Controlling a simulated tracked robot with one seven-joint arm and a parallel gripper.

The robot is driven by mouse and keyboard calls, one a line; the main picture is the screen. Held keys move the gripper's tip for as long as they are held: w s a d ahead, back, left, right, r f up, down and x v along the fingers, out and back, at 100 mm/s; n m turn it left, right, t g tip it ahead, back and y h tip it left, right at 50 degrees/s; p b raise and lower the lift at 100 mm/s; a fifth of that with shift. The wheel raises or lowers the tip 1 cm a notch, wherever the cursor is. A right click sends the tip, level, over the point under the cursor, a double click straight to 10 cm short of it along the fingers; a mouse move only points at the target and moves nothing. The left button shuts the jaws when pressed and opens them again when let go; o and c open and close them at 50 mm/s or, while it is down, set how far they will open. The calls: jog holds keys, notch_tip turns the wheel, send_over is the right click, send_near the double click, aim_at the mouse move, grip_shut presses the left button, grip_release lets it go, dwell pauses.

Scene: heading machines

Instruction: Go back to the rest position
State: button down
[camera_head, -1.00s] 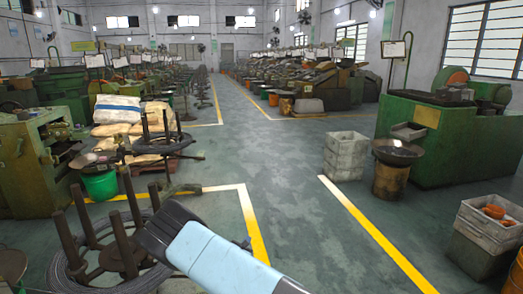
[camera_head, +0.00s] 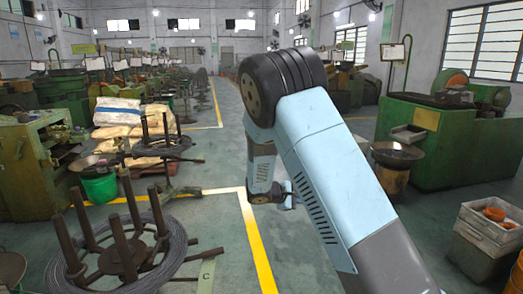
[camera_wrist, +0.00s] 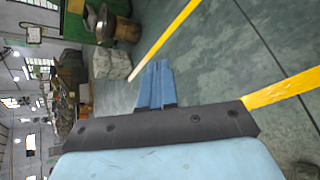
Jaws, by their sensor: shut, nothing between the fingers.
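My gripper (camera_wrist: 156,84) shows in the wrist view as two blue fingers lying together, with nothing between them. The wrist view is turned sideways, and open floor lies beyond the fingertips. In the head view my arm rises from the lower right to a black joint, then drops to a dark wrist part above the aisle floor. The fingers cannot be made out clearly there. No object is held.
A wire-coil stand with upright posts (camera_head: 124,250) is at lower left, beside a yellow floor line (camera_head: 257,240). Green machines (camera_head: 450,140) stand at right, with a metal pan (camera_head: 397,152) and stacked crates (camera_head: 488,232). A green bucket (camera_head: 99,187) is at left. The aisle floor (camera_head: 225,150) is clear.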

jog(key=s+d+r+m+g+y, duration=0.25)
jog(key=s+d+r+m, duration=0.2)
jog(key=s+r, duration=0.4)
jog(key=s+d+r+m+g+y, duration=0.1)
jog(key=s+d+r+m+y, duration=0.25)
jog(key=s+d+r, duration=0.4)
jog(key=s+a+r+m+t+y, duration=0.1)
jog(key=s+r, duration=0.3)
jog(key=s, duration=0.8)
jog(key=s+a+r+m+t+y, duration=0.2)
jog(key=s+r+m+y, duration=0.1)
jog(key=s, duration=0.9)
jog(key=shift+r+m+y, duration=0.3)
jog(key=shift+r+m, duration=0.5)
jog(key=shift+r, duration=0.15)
jog(key=shift+a, duration=0.1)
